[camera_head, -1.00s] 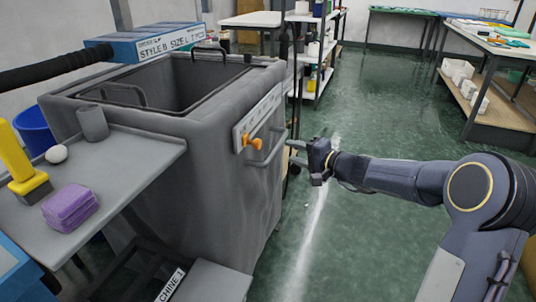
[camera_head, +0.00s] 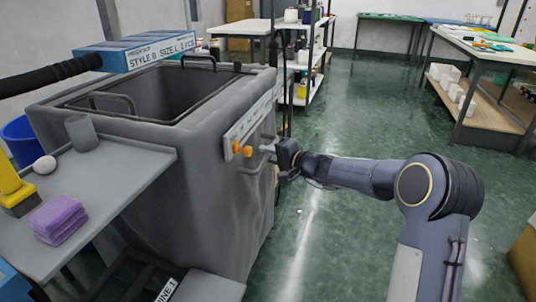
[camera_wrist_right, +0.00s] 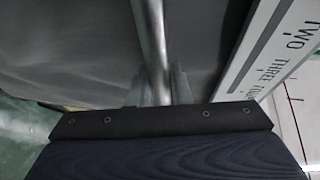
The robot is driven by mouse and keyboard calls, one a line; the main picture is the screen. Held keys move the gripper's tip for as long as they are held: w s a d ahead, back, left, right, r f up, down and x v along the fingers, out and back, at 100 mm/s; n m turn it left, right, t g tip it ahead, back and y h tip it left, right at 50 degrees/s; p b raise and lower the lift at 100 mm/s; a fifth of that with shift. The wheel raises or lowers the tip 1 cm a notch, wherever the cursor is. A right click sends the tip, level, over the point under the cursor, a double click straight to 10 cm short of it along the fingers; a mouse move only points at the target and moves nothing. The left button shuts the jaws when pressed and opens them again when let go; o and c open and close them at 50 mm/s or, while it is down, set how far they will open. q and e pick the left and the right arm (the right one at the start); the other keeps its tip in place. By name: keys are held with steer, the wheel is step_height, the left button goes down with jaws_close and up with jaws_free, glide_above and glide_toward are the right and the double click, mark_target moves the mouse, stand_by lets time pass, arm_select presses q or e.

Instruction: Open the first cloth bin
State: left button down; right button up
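The large grey cloth bin (camera_head: 190,190) stands at left, its top open with a black wire frame. A pale label plate (camera_head: 250,125) is on its right side, with an orange latch (camera_head: 242,149) below it. The plate also shows in the right wrist view (camera_wrist_right: 265,50), reading TWO, THREE. My right gripper (camera_head: 274,148) is at the bin's side, at the metal bar handle. In the right wrist view the metal bar (camera_wrist_right: 152,40) runs between the two fingertips (camera_wrist_right: 158,88), which lie close on both sides of it. My left gripper is not in view.
A grey side shelf (camera_head: 110,185) beside the bin holds a purple cloth stack (camera_head: 57,218), a white ball (camera_head: 44,164) and a grey cup (camera_head: 81,132). The green floor (camera_head: 345,130) at right is open.

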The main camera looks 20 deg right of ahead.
jaws_close()
steer(key=s+d+b, duration=0.3)
steer(key=s+d, duration=0.5)
steer(key=d, duration=0.4)
steer(key=s+d+b, duration=0.3)
steer(key=s+d, duration=0.5)
steer(key=d, duration=0.4)
steer(key=shift+s+d, duration=0.3)
steer(key=shift+s, duration=0.05)
steer(key=shift+f, duration=0.1)
steer(key=o, duration=0.5)
jaws_free()
steer(key=shift+o, duration=0.2)
